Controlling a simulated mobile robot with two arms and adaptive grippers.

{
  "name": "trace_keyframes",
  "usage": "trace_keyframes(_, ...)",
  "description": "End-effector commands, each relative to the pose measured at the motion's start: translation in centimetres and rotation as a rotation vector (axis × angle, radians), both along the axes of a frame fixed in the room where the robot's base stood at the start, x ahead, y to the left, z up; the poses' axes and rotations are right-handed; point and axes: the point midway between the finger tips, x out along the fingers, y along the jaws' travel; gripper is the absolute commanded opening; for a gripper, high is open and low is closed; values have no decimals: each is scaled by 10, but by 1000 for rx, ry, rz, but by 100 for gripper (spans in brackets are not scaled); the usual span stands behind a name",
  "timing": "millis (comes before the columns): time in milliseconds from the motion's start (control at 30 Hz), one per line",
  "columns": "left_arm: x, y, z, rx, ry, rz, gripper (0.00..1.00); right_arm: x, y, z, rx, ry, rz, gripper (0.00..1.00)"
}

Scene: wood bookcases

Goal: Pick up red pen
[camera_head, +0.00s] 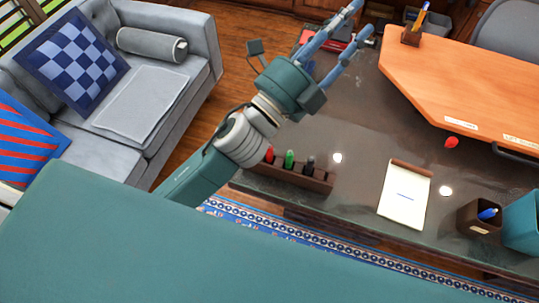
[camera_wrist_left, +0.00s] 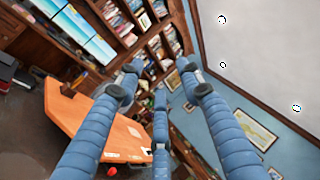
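A red pen or marker (camera_head: 269,154) stands upright in a dark brown wooden rack (camera_head: 318,185), left of a green one (camera_head: 289,159) and a black one (camera_head: 309,164). The rack is on the dark glossy desk, and my left forearm passes close beside the red one, partly covering it. My left gripper (camera_head: 357,20) is raised well above and beyond the rack, fingers spread and empty. In the left wrist view the gripper (camera_wrist_left: 158,67) is also open, pointing toward the far wall; the rack does not show there. My right gripper is out of view.
An orange desktop (camera_head: 460,80) carries a pen holder (camera_head: 411,36). A small red object (camera_head: 451,142) lies near it on the dark desk. A notepad (camera_head: 404,195), a brown cup (camera_head: 480,216) and a teal bin (camera_head: 522,222) are right. A grey sofa (camera_head: 150,100) is left.

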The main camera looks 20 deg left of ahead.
Motion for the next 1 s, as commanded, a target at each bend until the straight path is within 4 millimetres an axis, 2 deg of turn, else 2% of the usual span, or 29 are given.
trace_keyframes(33,-24,-39,31,155,-219,-76,37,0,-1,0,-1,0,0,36)
trace_keyframes(67,-42,-61,43,249,-351,-117,37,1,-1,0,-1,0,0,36)
trace_keyframes(100,-69,-89,49,373,-524,-174,37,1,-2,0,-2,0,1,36)
trace_keyframes(133,-89,-108,49,464,-652,-217,37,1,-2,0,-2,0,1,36)
trace_keyframes(167,-109,-125,43,557,-782,-259,37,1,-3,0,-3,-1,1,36)
trace_keyframes(200,-135,-144,29,680,-952,-318,37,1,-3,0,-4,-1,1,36)
trace_keyframes(233,-152,-154,13,773,-1081,-365,37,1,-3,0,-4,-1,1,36)
trace_keyframes(267,-166,-162,-6,863,-1204,-413,37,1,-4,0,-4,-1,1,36)
trace_keyframes(300,-182,-166,-36,984,-1368,-484,37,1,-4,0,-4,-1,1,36)
trace_keyframes(367,-194,-159,-87,1163,-1604,-604,37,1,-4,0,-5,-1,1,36)
trace_keyframes(400,-195,-146,-122,1279,-1751,-696,37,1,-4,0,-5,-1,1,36)
trace_keyframes(433,-192,-131,-148,1364,-1853,-773,37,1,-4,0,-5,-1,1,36)
trace_keyframes(467,-185,-113,-171,1446,-1950,-856,37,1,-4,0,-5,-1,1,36)
trace_keyframes(500,-173,-85,-199,1547,-2061,-975,37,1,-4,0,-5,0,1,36)
trace_keyframes(567,-151,-37,-228,1678,-2188,-1168,37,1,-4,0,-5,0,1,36)
trace_keyframes(600,-137,-6,-239,1746,-2246,-1295,37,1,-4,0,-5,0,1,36)
trace_keyframes(633,-127,15,-244,-1713,2183,1326,37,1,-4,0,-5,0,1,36)
trace_keyframes(700,-109,58,-249,-1621,2017,1369,37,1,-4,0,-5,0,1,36)
trace_keyframes(800,-93,98,-248,-1538,1872,1411,37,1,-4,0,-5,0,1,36)
trace_keyframes(900,-87,115,-248,-1503,1809,1435,37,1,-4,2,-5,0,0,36)
trace_keyframes(1000,-87,119,-260,-1494,1801,1444,37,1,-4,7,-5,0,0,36)
